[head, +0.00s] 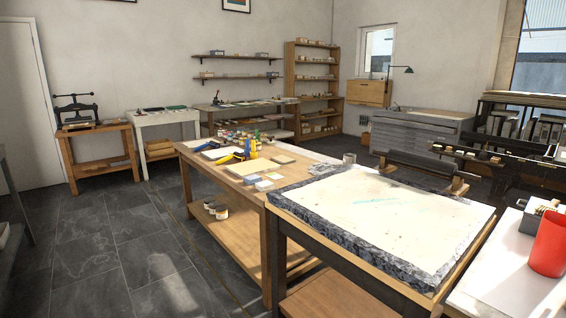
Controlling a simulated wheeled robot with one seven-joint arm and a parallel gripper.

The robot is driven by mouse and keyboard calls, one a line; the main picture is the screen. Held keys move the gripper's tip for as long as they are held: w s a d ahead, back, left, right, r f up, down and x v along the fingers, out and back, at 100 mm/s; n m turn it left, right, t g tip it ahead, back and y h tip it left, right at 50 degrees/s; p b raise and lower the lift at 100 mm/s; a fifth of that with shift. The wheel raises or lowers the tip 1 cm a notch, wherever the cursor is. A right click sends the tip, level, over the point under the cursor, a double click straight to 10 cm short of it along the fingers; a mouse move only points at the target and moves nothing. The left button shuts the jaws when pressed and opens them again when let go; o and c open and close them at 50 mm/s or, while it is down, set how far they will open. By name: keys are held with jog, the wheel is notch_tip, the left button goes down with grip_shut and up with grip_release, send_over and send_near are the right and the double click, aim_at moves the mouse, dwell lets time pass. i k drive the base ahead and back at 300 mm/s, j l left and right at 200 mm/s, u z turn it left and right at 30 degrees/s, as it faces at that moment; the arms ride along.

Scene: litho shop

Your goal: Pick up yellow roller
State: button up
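Several small yellow items lie on the wooden work table (262,187) in the middle of the room. One yellow item (227,160) lies flat near the table's left front side. A yellow upright shape (253,148) stands near the table's middle. They are too small to tell which is the yellow roller. My gripper is not in view.
A stone slab (385,215) on a dark-legged stand fills the right foreground. A red cup (548,244) stands at the right edge. Dark tiled floor (120,245) is open on the left. A press (77,110) stands on a bench at the back left.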

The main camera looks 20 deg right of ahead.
aim_at(224, 160)
jog(key=i+j+u, duration=0.15)
jog(key=i+u, duration=0.2)
jog(key=i, duration=0.45)
jog(key=i+u, duration=0.15)
jog(key=i, duration=1.75)
jog(key=i+j, duration=0.1)
jog(key=i, duration=1.75)
jog(key=i+j+z, duration=0.1)
jog(key=i+z, duration=0.3)
jog(key=i, duration=0.15)
jog(key=i+j+z, duration=0.25)
jog(key=i+z, duration=0.15)
jog(key=i+j+z, duration=0.4)
jog(key=i, duration=0.2)
